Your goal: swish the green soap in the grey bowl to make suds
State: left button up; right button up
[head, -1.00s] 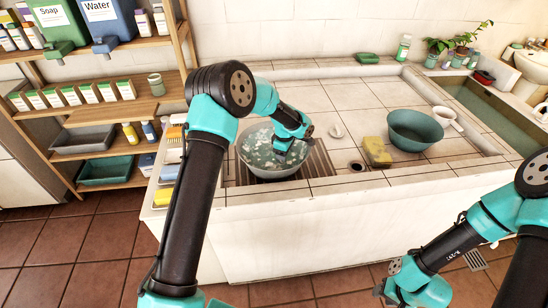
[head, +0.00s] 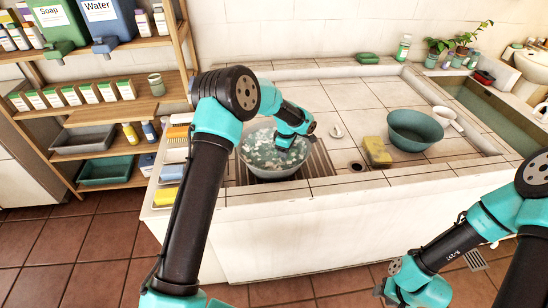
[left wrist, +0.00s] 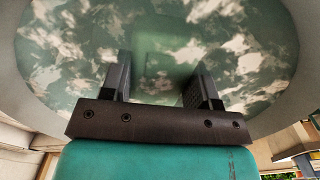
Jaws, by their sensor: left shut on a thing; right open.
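The grey bowl (head: 247,168) stands on a slotted drain at the left of the tiled counter. It holds greenish liquid with white patches of suds (head: 262,150), which also fill much of the left wrist view (left wrist: 70,50). My left gripper (head: 284,154) reaches down into the bowl. In the left wrist view its two fingers (left wrist: 158,80) stand apart, shut on the green soap (left wrist: 155,68), which shows faintly between them against the similar-coloured liquid. The head view hides the soap. My right gripper (head: 386,288) is open and empty, low in front of the counter.
A yellow sponge (head: 377,150), a teal bowl (head: 415,131) and a white cup (head: 447,117) stand right of the grey bowl. A green block (head: 367,57) and a bottle (head: 403,47) are at the back. Shelves (head: 110,112) stand left. Tiles behind the grey bowl are clear.

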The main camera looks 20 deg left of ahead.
pick_arm(q)
jog(key=shift+w+d, duration=0.1)
jog(key=shift+w, duration=1.45)
jog(key=shift+s, duration=0.1)
jog(key=shift+s, duration=2.95)
jog(key=shift+w, duration=0.15)
jog(key=shift+w, duration=2.9)
jog(key=shift+s, duration=3.05)
jog(key=shift+w, duration=0.1)
